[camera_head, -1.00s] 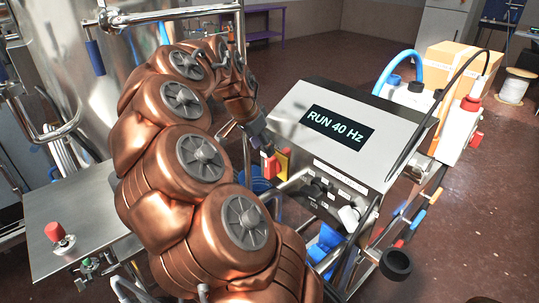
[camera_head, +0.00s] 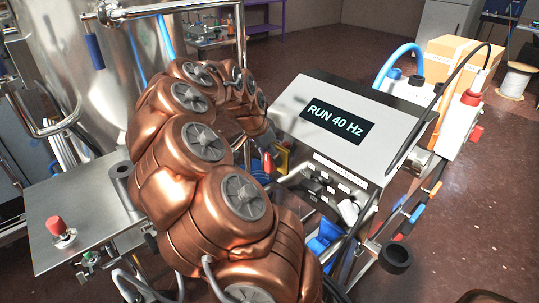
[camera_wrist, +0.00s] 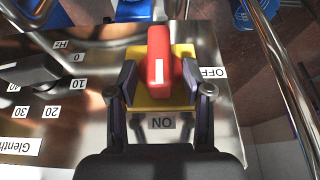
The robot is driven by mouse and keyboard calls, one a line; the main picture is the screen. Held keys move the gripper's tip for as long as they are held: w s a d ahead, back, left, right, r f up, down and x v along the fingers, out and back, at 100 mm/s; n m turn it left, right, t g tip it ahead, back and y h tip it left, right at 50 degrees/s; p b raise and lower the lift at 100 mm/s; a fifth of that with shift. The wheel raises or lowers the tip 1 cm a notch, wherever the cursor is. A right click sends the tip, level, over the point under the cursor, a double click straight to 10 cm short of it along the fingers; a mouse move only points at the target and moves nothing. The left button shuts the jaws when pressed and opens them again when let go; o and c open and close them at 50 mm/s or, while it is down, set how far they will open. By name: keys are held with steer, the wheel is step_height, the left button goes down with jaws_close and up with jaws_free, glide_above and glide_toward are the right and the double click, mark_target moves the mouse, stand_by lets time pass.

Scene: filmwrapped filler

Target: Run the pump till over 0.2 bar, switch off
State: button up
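The red switch handle (camera_wrist: 159,52) sits on a yellow plate (camera_wrist: 158,101) in the wrist view. Its white mark is on the end toward the ON label (camera_wrist: 162,122); the OFF label (camera_wrist: 213,73) is at its right. My gripper (camera_wrist: 160,72) is open, one finger on each side of the handle, with yellow showing between. In the head view the pump cabinet's display (camera_head: 337,125) reads "RUN 40 Hz". The red handle (camera_head: 267,163) and yellow plate (camera_head: 283,160) are partly hidden there by my arm. I cannot make out a pressure gauge reading.
A black dial (camera_wrist: 32,73) with a Hz scale is left of the switch in the wrist view. A metal rail (camera_wrist: 285,85) runs along the right. In the head view a steel tank (camera_head: 75,65) and a side table with a red button (camera_head: 55,225) stand left.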

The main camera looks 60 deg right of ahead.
jaws_close()
steer(key=shift+r+p, duration=0.1)
steer(key=shift+p, duration=0.4)
steer(key=shift+w+d+r+g+p, duration=0.1)
steer(key=shift+w+g+p, duration=0.1)
steer(key=shift+g+p, duration=0.4)
steer(key=shift+p, duration=0.3)
steer(key=shift+f, duration=0.2)
jaws_free()
steer(key=v, duration=1.2)
steer(key=shift+w+d, duration=0.1)
steer(key=shift+d, duration=0.1)
